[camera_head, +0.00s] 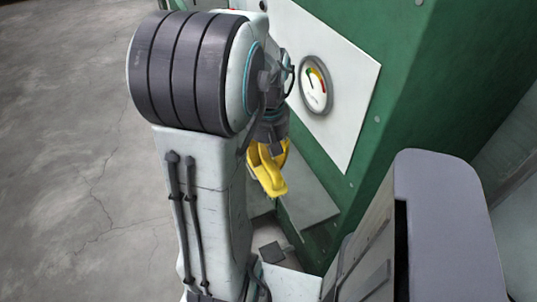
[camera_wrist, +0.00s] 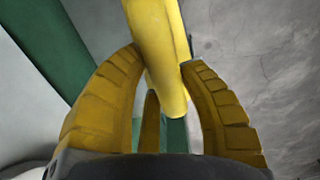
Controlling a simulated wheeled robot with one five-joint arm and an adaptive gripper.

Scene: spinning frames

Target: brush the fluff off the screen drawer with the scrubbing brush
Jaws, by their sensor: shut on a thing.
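My gripper (camera_wrist: 162,57) has its yellow segmented fingers closed on both sides of a smooth yellow handle, which looks like the scrubbing brush (camera_wrist: 158,24). The handle runs up out of the top of the wrist view, and no bristles show there. In the head view my gripper (camera_head: 268,160) hangs beside the green machine, with the yellow brush (camera_head: 272,184) at its lower end, partly merged with the fingers. A pale flat panel (camera_head: 310,203) low at the machine's side may be the screen drawer; I cannot tell for sure. I cannot make out any fluff.
The green machine (camera_head: 400,75) fills the right of the head view. A white plate with a round gauge (camera_head: 316,85) is on its face, close to my arm. A dark square (camera_head: 271,252) lies low by my arm. Bare concrete floor (camera_head: 70,130) is at the left.

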